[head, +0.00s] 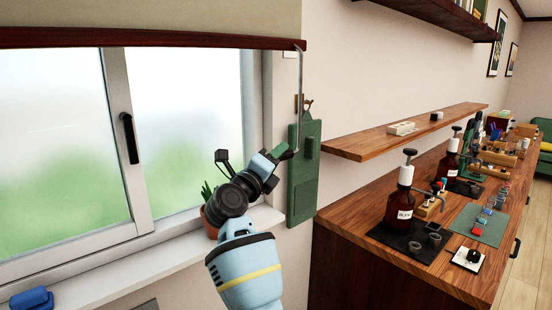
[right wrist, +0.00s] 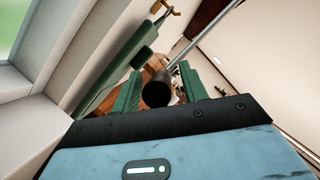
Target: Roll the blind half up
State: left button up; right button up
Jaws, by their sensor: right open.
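The beige blind (head: 150,14) hangs over the top of the window, with its dark red-brown bottom bar (head: 150,38) across the upper glass. Its top edge is out of view. A thin grey rod (head: 300,95) hangs near the bar's right end; it also shows in the right wrist view (right wrist: 205,32), leading to a black round knob (right wrist: 157,94). My right gripper (head: 285,153) is at the rod's lower end. In the right wrist view its green fingers (right wrist: 158,90) are open, with the knob appearing between them. Contact cannot be told. My left gripper is not in view.
A green board (head: 303,185) hangs on the wall just right of my right gripper. A potted plant (head: 208,212) stands on the sill behind my arm. A blue object (head: 32,299) lies on the sill. A shelf (head: 400,132) and a crowded wooden counter (head: 345,220) lie to the right.

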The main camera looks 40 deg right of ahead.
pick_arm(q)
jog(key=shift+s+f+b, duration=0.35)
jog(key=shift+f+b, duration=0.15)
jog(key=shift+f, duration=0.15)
pick_arm(e)
jog(key=v, duration=0.7)
jog(key=shift+a, duration=0.2)
jog(key=shift+s, duration=0.1)
jog(key=shift+f, duration=0.1)
